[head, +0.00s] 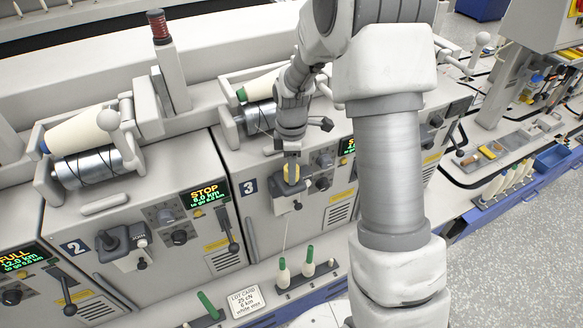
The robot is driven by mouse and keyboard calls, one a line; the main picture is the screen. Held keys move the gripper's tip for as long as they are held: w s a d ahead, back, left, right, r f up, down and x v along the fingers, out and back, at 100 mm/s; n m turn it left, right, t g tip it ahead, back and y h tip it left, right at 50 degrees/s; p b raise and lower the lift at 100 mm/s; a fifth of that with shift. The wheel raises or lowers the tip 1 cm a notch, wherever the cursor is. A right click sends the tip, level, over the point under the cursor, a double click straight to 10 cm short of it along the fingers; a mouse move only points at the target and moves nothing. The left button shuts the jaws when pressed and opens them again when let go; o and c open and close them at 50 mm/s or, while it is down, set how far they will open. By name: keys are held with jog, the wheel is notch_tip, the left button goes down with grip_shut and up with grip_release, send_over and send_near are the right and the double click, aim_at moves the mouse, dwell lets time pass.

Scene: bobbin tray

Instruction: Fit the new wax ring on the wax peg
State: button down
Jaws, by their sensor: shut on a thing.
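A yellow wax ring (292,174) is between the fingers of my gripper (291,162), in the middle of the head view. My gripper is shut on it and points down in front of the face of unit 3. The ring is in front of the grey fitting (285,205) on that unit. The wax peg cannot be made out; the ring, the gripper and the wrist cover that spot. I cannot tell whether the ring is around the peg or apart from it.
Bobbins with green tips (283,272) stand on the ledge below, beside a lot card (244,300). A thread runs down from unit 3. My arm hides the right side of unit 3.

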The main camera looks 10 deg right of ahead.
jog(key=shift+f, duration=0.15)
jog(key=c, duration=0.6)
grip_release()
jog(key=shift+r+p, duration=4)
jog(key=shift+r, duration=1.55)
